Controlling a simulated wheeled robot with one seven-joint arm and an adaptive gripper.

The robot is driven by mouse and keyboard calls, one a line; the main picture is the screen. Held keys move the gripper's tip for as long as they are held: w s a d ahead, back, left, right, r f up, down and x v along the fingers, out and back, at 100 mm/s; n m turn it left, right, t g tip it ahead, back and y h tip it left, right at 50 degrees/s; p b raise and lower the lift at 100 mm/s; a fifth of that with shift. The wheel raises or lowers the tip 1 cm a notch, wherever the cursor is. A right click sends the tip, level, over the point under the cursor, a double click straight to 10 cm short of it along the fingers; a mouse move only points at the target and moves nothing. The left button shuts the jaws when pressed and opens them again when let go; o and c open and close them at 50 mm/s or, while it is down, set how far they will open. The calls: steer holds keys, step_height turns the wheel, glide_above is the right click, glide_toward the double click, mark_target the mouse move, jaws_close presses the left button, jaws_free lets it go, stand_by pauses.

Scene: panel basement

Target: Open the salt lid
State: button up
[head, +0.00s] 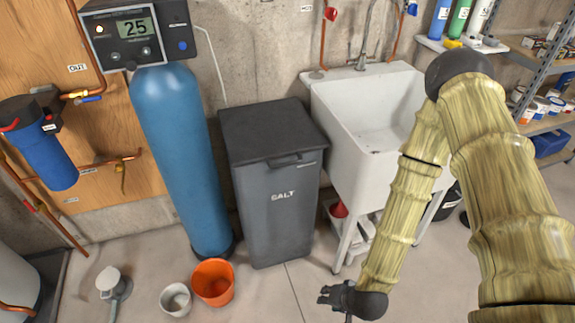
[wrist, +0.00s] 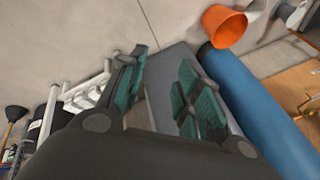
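The salt bin (head: 275,215) is a tall dark grey box with "SALT" on its front. It stands between the blue tank and the white sink. Its black lid (head: 265,128) lies flat and shut, with a small handle (head: 290,161) at the front edge. My gripper (head: 326,296) is in the picture below and right of the bin, apart from the lid. In the wrist view my gripper (wrist: 160,88) has its two teal-padded fingers spread with nothing held. A grey face of the bin (wrist: 172,62) shows beyond and between them; the lid cannot be made out there.
The blue tank (head: 175,150) stands left of the bin and the white sink (head: 365,120) right of it. An orange bucket (head: 213,283) and a white bucket (head: 175,299) are on the floor at front left. Shelves (head: 550,90) stand at far right. Floor before the bin is clear.

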steer(key=w+a+r+m+t+y+b, duration=0.1)
steer(key=w+a+r+m+t, duration=0.15)
steer(key=w, duration=0.45)
steer(key=w+a+r+m+t+y+b, duration=0.1)
steer(key=w+a+r+m+t, duration=0.2)
steer(key=w, duration=0.4)
steer(key=m+t+b, duration=0.3)
steer(key=m+t, duration=0.2)
glide_toward(288, 164)
steer(key=p+x, duration=0.1)
steer(key=x, duration=0.9)
steer(key=shift+w+f, duration=0.2)
steer(key=shift+w, duration=0.05)
steer(key=shift+c, duration=0.4)
jaws_close()
